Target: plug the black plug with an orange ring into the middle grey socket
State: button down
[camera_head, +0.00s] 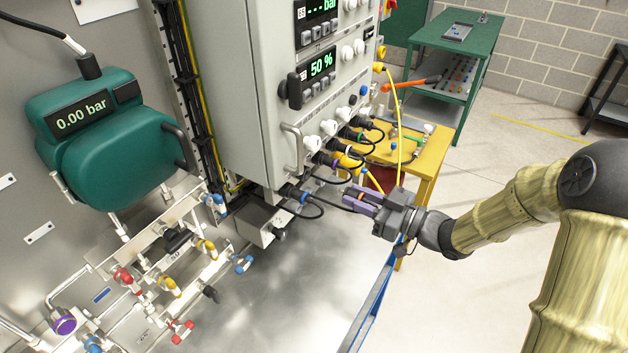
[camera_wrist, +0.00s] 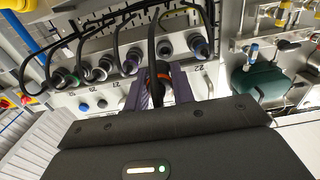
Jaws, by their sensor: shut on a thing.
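My gripper (camera_head: 355,198) has purple fingers and reaches in from the right, in front of the cabinet's lower edge. In the wrist view it is shut on the black plug with an orange ring (camera_wrist: 161,72). The plug sits between the two fingers, and a black cable runs up from there in the picture. A grey round socket (camera_wrist: 165,48) shows just beyond the plug, apparently apart from it. I cannot tell for sure whether this is the middle grey socket. In the head view the fingers hide most of the plug.
The grey cabinet (camera_head: 240,95) carries a row of fittings with several plugs and looping cables, among them a blue-ringed plug (camera_head: 292,192). A teal gauge (camera_head: 115,135) and pipes with valves stand left. A yellow table (camera_head: 432,160) is behind. The metal surface (camera_head: 310,285) below is clear.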

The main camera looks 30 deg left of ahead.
jog(key=shift+w+d+f+b, duration=0.1)
jog(key=shift+w+f+b, duration=0.35)
jog(key=shift+f, duration=0.3)
jog(key=shift+w+a+f+b, duration=0.1)
jog(key=shift+w+f+b, duration=0.3)
jog(key=shift+f, duration=0.4)
jog(key=shift+w+d+f+b, duration=0.1)
jog(key=shift+w+f+b, duration=0.3)
jog(key=shift+f, duration=0.35)
jog(key=w+f+b, duration=0.3)
jog(key=f, duration=0.2)
jog(key=shift+w+d+f, duration=0.15)
jog(key=shift+f, duration=0.2)
jog(key=w+f+b, duration=0.3)
jog(key=f+b, duration=0.1)
jog(key=f, duration=0.1)
jog(key=shift+d+f, duration=0.15)
jog(key=shift+f, duration=0.2)
jog(key=shift+w+a, duration=0.1)
jog(key=shift+a, duration=0.1)
jog(key=a, duration=1)
jog(key=shift+w+a, duration=0.35)
jog(key=shift+w, duration=0.1)
jog(key=shift+a+b, duration=0.5)
jog(key=shift+a, duration=0.3)
dwell(1.6)
